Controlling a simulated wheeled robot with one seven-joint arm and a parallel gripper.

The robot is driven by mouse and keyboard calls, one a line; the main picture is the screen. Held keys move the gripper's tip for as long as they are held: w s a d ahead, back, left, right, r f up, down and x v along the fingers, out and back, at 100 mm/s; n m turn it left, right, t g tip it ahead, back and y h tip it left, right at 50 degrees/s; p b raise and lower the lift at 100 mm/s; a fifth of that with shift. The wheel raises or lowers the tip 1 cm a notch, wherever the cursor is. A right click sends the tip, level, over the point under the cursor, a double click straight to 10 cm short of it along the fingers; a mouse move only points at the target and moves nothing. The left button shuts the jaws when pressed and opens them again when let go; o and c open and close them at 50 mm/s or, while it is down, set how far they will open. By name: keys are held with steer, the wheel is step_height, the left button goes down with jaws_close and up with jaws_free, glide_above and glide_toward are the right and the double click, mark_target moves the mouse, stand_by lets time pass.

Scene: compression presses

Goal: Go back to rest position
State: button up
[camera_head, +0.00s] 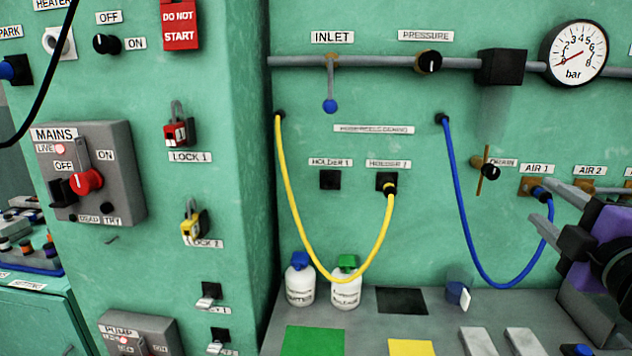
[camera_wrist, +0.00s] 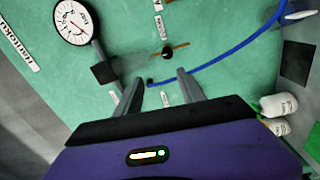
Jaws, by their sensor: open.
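My gripper (camera_head: 541,202) is at the right of the head view, with its two grey fingers pointing left toward the green panel. In the wrist view the gripper (camera_wrist: 158,92) is open, with nothing held between the fingers. The end of a blue hose (camera_head: 483,271) is plugged at the port labelled AIR 1 (camera_head: 537,169). In the wrist view the blue hose (camera_wrist: 225,62) ends just beyond the gap between the fingertips. I cannot tell exactly how far the fingers are from the plug.
A drain valve (camera_head: 488,171), a pressure gauge (camera_head: 574,54) and a grey pipe (camera_head: 390,63) are on the panel near my gripper. A yellow hose (camera_head: 335,279) hangs to the left. Two white bottles (camera_head: 300,287) (camera_head: 346,290) stand on the grey shelf below.

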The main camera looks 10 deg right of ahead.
step_height(320, 180, up, 4)
steer(key=s+m+t+h, duration=0.2)
steer(key=m, duration=0.3)
steer(key=s+a+f+m, duration=0.6)
steer(key=f, duration=0.4)
steer(key=s+a+f+m, duration=0.6)
steer(key=f, duration=0.5)
steer(key=s+a+f+n+g+y, duration=0.1)
steer(key=s+a+f+y, duration=0.1)
steer(key=s+a+f, duration=0.2)
steer(key=s+a+f+n+g+y, duration=0.1)
steer(key=s+f, duration=0.4)
steer(key=s, duration=0.5)
steer(key=s+a+f+n+g+y, duration=0.1)
steer(key=s+a+f+g+y, duration=0.2)
steer(key=s+a+f+y, duration=0.1)
steer(key=s+a+f+p, duration=0.1)
steer(key=s+a, duration=0.1)
steer(key=s, duration=0.1)
steer(key=shift+a, duration=0.35)
steer(key=shift+f, duration=0.1)
